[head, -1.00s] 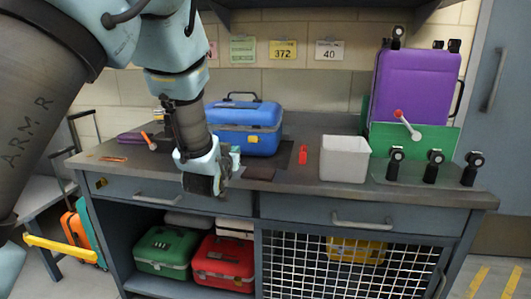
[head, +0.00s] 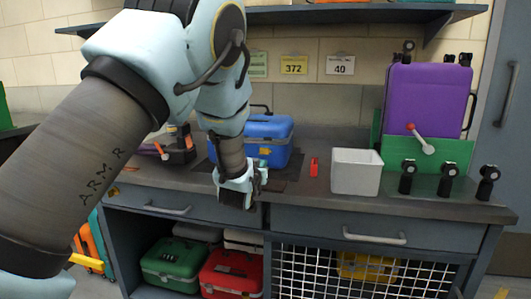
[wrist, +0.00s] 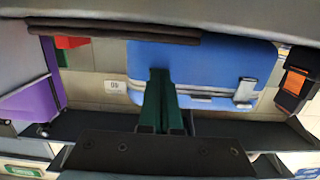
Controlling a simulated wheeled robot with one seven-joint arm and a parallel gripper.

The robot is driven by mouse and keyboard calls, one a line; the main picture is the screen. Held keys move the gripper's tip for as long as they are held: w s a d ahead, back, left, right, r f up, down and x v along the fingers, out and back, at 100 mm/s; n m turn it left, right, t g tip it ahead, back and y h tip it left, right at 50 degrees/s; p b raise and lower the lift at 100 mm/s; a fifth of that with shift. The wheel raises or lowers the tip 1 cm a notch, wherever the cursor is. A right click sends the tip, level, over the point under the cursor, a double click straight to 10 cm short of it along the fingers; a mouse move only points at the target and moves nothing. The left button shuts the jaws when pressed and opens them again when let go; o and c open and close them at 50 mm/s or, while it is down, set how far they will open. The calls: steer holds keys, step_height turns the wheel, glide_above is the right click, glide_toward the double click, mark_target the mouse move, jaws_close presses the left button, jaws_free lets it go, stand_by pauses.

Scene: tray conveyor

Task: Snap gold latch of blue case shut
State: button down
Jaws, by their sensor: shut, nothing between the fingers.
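The blue case (head: 270,130) stands closed on the workbench, its handle up. A small gold spot (head: 265,151) shows on its front in the head view; I cannot tell whether it is the latch or a label. My gripper (head: 258,176) is low in front of the case and covers its lower left front. In the wrist view, which is upside down, the shut green fingers (wrist: 160,74) overlap the case front (wrist: 205,65), empty; contact cannot be judged. A silvery latch (wrist: 245,92) is to their right. No gold latch shows there; the fingers may hide it.
A red item (head: 314,167) and a white bin (head: 357,172) are right of the case. Farther right are a purple case (head: 428,100) and several black clamps (head: 447,180). A black-and-orange object (head: 178,147) is at left. A shelf (head: 350,14) hangs above.

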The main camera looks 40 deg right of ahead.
mark_target(268, 156)
steer(key=shift+r+b+x, duration=0.15)
steer(key=shift+b+x, duration=0.15)
steer(key=shift+x, duration=1.2)
steer(key=shift+r+b+x, duration=0.15)
steer(key=shift+b+x, duration=0.15)
steer(key=shift+x, duration=1.2)
steer(key=shift+s+a, duration=0.4)
steer(key=shift+a, duration=0.25)
steer(key=shift+s+a+r+b, duration=0.1)
steer(key=shift+s+a+b, duration=0.25)
steer(key=shift+a, duration=0.15)
steer(key=shift+r, duration=0.1)
